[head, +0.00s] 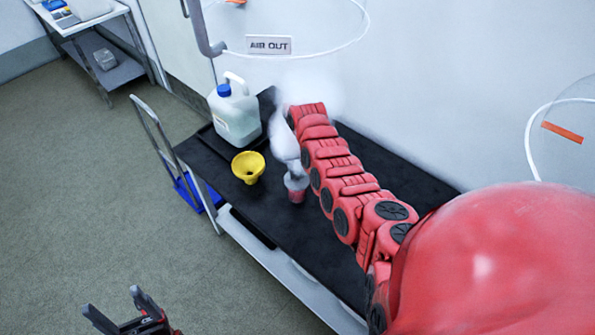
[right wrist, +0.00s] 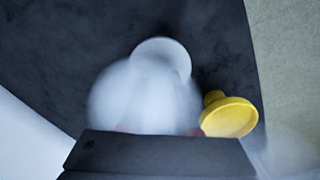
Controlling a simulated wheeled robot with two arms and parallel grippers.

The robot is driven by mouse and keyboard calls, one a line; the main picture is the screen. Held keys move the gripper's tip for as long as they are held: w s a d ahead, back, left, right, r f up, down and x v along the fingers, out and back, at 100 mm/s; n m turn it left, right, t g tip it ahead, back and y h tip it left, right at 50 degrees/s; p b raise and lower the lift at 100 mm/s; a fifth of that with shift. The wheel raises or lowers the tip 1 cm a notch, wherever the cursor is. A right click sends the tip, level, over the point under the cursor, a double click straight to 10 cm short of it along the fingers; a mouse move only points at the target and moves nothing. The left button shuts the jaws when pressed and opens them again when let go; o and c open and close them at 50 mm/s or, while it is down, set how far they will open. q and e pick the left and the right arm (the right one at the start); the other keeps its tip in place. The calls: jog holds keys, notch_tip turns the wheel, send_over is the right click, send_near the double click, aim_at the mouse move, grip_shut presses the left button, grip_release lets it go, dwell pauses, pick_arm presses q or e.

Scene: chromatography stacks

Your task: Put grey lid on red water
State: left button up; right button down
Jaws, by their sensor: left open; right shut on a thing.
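The grey lid (head: 296,182) shows at the lower end of the blurred, whitish right gripper (head: 293,171), which is shut on it. The red water (head: 297,197) shows as a small reddish container directly under the lid, on the black cart top. I cannot tell whether the lid is seated or just above the rim. In the right wrist view a pale, blurred rounded shape (right wrist: 145,95) fills the middle, with faint red at its lower edge. It hides the container. My left gripper (head: 118,306) is open and empty at the lower left, over the floor.
A yellow funnel (head: 248,167) stands left of the red water; it also shows in the right wrist view (right wrist: 229,117). A white jug with a blue cap (head: 235,114) stands behind it. The black cart top (head: 287,235) is clear in front. A wall rises behind.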

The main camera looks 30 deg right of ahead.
jog(key=shift+c, duration=0.8)
grip_release()
jog(key=shift+r, duration=0.1)
jog(key=shift+r+p, duration=0.9)
jog(key=shift+r, duration=0.3)
jog(key=shift+r+p, duration=0.9)
jog(key=shift+r, duration=1.35)
